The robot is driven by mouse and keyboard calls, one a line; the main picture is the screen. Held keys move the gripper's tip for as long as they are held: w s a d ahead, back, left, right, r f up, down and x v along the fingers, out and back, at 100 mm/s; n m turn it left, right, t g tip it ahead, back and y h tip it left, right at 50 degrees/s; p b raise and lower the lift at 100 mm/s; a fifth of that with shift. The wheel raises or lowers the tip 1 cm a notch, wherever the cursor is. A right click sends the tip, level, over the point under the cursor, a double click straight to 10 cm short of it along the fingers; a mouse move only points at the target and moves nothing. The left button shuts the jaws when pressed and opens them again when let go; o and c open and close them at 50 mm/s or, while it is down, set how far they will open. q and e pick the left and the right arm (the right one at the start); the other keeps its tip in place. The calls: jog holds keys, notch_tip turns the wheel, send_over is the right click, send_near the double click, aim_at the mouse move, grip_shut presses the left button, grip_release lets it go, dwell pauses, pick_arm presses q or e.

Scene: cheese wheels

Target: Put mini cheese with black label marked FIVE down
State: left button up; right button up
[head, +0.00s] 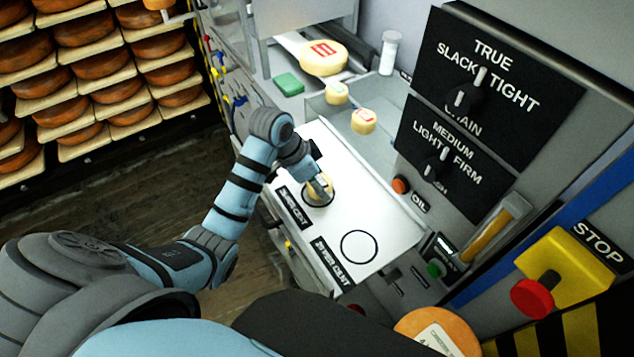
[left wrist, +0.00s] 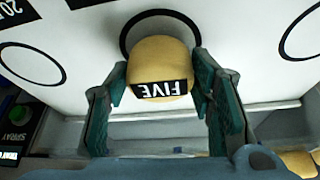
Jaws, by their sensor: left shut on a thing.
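My left gripper (head: 321,186) is shut on the mini cheese (left wrist: 158,54), a small pale yellow wheel. Its black label (left wrist: 162,88) reads FIVE, upside down in the left wrist view. One finger is on each side of the cheese. The cheese is over a black ring (left wrist: 126,34) on the white board (head: 335,165); part of the ring shows around it. I cannot tell whether the cheese touches the board. In the head view the gripper partly hides the cheese (head: 316,199). My right gripper is not in view.
An empty black ring (head: 360,230) lies nearer on the board. Two small cheeses with red and white labels (head: 363,121) (head: 337,93) and a larger cheese (head: 324,58) stand beyond. A control panel (head: 455,165) rises at the right, with a red stop button (head: 531,298).

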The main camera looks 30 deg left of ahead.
pick_arm(q)
jog(key=shift+a+f, duration=0.1)
jog(key=shift+f, duration=0.2)
jog(key=shift+f, duration=0.1)
jog(key=o, duration=1.3)
